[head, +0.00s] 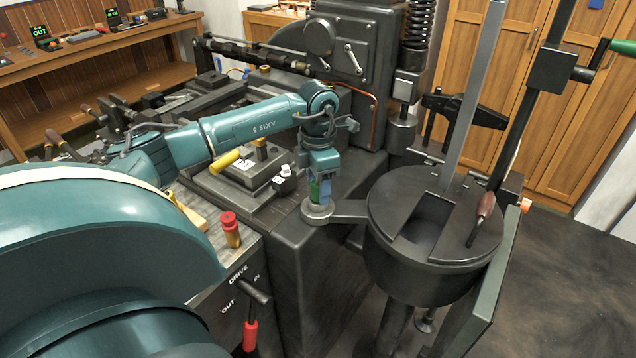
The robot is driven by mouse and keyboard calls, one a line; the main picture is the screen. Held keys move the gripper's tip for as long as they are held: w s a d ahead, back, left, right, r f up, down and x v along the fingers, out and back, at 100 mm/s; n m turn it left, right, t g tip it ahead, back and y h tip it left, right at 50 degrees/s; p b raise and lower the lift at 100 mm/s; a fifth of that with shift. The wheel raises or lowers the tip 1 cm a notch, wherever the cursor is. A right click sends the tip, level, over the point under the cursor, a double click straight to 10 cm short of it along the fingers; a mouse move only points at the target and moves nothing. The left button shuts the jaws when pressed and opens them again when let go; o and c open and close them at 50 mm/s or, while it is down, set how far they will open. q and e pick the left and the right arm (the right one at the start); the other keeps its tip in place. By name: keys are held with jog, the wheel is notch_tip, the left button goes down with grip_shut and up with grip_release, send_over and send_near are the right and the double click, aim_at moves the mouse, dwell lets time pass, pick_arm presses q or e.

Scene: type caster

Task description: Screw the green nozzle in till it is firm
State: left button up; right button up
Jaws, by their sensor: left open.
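A small green piece, seemingly the green nozzle (314,190), stands upright above a round grey seat (318,211) at the end of a short arm from the dark pot (430,270). My left gripper (321,184) points down from the teal arm right at the green piece. It is open, with its lower end around or just beside the green piece; I cannot tell whether they touch. The thread and the depth of the nozzle in the seat are hidden. My right gripper is not in view.
A dark machine (350,60) rises behind my left gripper. A red-and-yellow cylinder (231,230) and a red-handled lever (250,333) stand at the front left. A wooden handle (482,215) lies over the pot's lid. Tall bars rise at the right; open floor lies beyond.

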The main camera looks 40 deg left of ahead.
pick_arm(q)
notch_tip(320, 180, up, 13)
jog(key=b, duration=0.1)
jog(key=shift+b, duration=0.35)
jog(key=shift+r, duration=0.1)
